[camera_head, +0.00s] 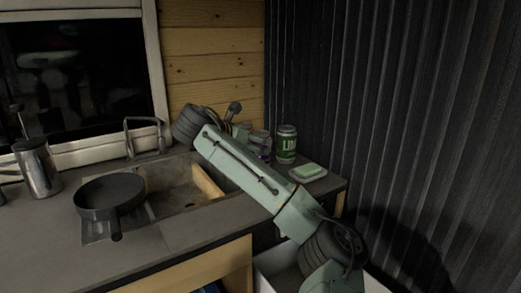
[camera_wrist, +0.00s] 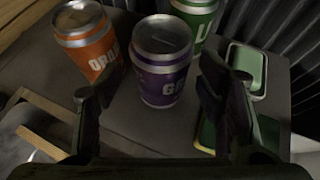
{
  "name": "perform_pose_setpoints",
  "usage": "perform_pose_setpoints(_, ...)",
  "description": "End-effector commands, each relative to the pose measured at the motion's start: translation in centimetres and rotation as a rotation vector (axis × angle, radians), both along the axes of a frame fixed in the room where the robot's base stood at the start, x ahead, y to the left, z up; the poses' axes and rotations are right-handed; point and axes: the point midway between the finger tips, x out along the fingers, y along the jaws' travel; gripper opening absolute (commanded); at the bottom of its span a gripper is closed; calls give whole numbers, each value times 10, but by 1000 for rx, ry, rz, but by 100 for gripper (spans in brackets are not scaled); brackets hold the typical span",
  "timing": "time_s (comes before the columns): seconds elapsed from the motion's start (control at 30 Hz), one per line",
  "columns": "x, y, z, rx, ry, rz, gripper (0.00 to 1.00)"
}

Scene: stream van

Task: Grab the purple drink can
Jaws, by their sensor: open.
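The purple drink can (camera_wrist: 162,70) stands upright on the grey counter in the wrist view, marked with pale letters. My gripper (camera_wrist: 158,98) is open, with one finger on each side of the view. The can shows between the fingertips and a little beyond them, and no contact is visible. In the head view my arm covers most of the purple can, and a small purple patch (camera_head: 265,157) shows beside the arm. The gripper itself is mostly hidden there.
An orange can (camera_wrist: 87,42) stands close left of the purple one. A green can (camera_head: 286,145) stands behind right. A dish with green soap (camera_head: 307,171) lies at the right. A sink, a pan (camera_head: 110,192) and a metal jug (camera_head: 38,168) are to the left.

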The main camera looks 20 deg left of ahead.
Motion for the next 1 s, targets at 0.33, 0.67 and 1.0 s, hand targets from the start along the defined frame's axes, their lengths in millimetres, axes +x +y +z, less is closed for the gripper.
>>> perform_pose_setpoints(0.33,35,-12,-25,1,3,-2,61)
perform_pose_setpoints(0.67,36,-12,-26,1,2,0,56)
perform_pose_setpoints(1.0,36,-11,-26,1,2,0,33)
